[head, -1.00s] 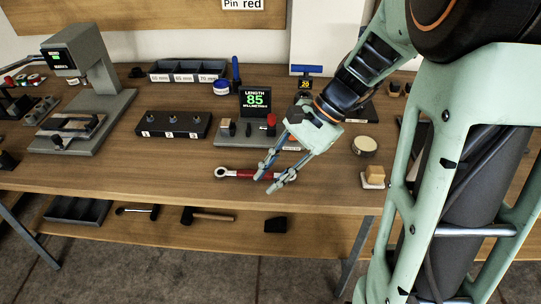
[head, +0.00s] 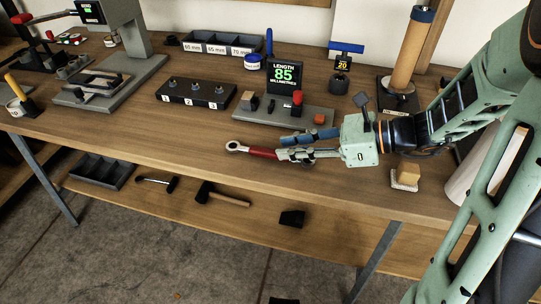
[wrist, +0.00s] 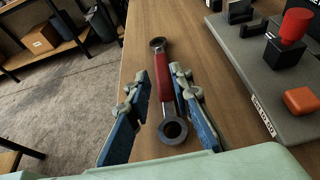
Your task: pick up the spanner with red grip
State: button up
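The spanner (head: 262,152) with a red grip lies on the wooden table near its front edge, its bright ring end pointing left. In the wrist view the spanner (wrist: 163,78) runs lengthwise between the two fingers, with one ring end far off and the other close to my palm. My gripper (head: 283,147) reaches in from the right, low over the table, and is open. In the wrist view my gripper (wrist: 160,76) has one finger on each side of the red grip, with gaps showing. The lower finger partly hides the spanner's right end in the head view. I cannot tell any contact.
A grey fixture base (head: 310,117) with blocks and a red knob stands just behind the spanner, beside the right finger. A display reading 85 (head: 287,76) stands behind it. A black block (head: 197,93) with numbered posts sits left. A tan block (head: 406,172) sits right.

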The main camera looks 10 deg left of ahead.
aim_at(264, 150)
jog(key=b+x, duration=0.2)
jog(key=x, duration=0.4)
jog(key=shift+w+d+f, duration=0.1)
grip_shut()
